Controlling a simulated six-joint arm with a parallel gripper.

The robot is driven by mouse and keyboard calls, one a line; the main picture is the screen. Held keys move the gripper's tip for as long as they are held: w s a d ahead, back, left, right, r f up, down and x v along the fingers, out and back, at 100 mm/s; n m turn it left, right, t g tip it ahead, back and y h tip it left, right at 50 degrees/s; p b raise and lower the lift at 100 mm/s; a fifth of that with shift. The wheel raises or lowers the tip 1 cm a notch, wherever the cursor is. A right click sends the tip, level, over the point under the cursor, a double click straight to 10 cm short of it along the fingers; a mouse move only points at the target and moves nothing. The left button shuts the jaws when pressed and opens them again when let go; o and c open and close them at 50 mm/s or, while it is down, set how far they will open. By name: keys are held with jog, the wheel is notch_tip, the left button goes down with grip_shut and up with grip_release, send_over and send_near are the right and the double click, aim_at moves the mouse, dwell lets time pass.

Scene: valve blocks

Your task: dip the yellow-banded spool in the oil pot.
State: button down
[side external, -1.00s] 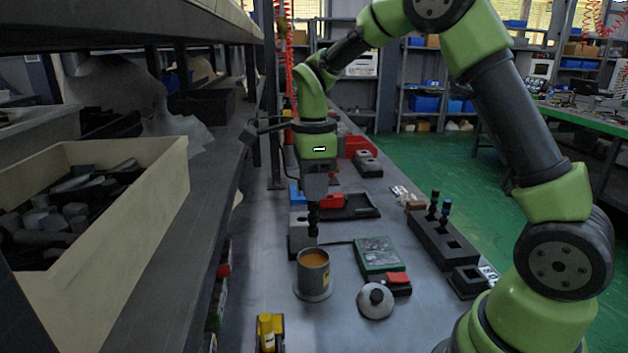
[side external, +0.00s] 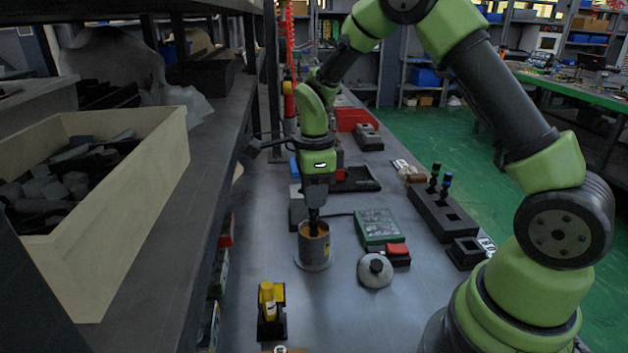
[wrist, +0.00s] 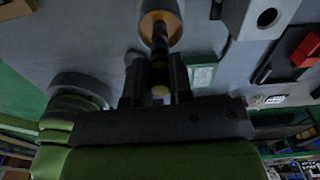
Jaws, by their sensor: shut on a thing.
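My gripper (side external: 314,210) points down over the grey oil pot (side external: 313,252) and is shut on a dark spool. In the wrist view my gripper (wrist: 156,62) has a finger on each side of the spool (wrist: 160,42), which shows a yellowish band and a pale yellow end. The spool's far end reaches into the mouth of the pot (wrist: 148,7), over the amber oil.
A round grey lid (side external: 375,270) with a dark knob lies right of the pot. A green case (side external: 377,226) lies behind it. A dark rack (side external: 443,215) holds two spools. A yellow object in a black holder (side external: 271,315) stands in front. A grey block (wrist: 262,14) is close by.

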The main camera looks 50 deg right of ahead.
aim_at(314, 211)
jog(key=shift+f, duration=2.05)
jog(key=shift+r, duration=0.1)
jog(key=shift+r, duration=3.7)
jog(key=shift+r, duration=1.5)
